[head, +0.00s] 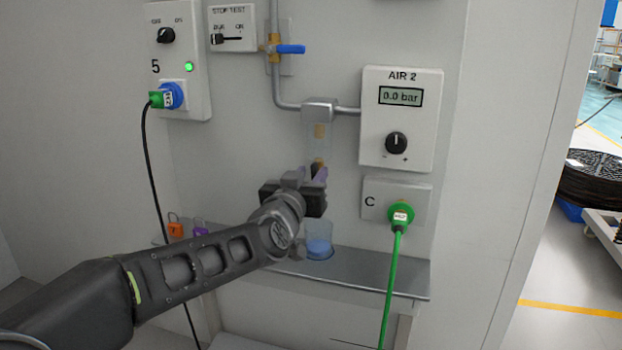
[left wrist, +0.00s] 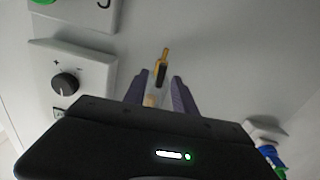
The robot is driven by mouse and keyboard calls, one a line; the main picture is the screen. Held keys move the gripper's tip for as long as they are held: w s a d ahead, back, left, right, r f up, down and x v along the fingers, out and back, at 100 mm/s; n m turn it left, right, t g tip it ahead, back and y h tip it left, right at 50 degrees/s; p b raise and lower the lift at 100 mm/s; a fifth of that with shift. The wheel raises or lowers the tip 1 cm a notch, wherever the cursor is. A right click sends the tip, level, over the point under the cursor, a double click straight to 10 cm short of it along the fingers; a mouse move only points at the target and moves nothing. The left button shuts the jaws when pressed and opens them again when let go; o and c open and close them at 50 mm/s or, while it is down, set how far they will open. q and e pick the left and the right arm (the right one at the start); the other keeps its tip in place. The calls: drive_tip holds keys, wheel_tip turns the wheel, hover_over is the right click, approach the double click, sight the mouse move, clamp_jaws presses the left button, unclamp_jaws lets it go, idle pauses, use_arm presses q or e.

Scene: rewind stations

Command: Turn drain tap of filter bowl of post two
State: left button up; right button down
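The filter bowl (head: 320,138) is a clear cup with a tan element inside. It hangs under a grey pipe block, left of the AIR 2 panel. My left gripper (head: 320,174) is at the bowl's lower end, its purple fingertips pointing at the wall. In the left wrist view the drain tap (left wrist: 163,62), brass with a dark part, shows between and beyond the fingers of my left gripper (left wrist: 158,88). The fingers are spread, with a gap between them; contact with the tap cannot be told. My arm hides the tap's surroundings in the head view. My right gripper is not in view.
The AIR 2 panel (head: 397,120) reads 0.0 bar. A green plug (head: 401,215) with a hanging cable is at lower right. A blue valve lever (head: 290,49) is above. The shelf (head: 390,275) below holds a cup with blue contents (head: 319,248) and orange and purple padlocks.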

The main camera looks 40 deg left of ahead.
use_arm(q)
drive_tip(key=shift+w, duration=0.3)
clamp_jaws()
idle(0.5)
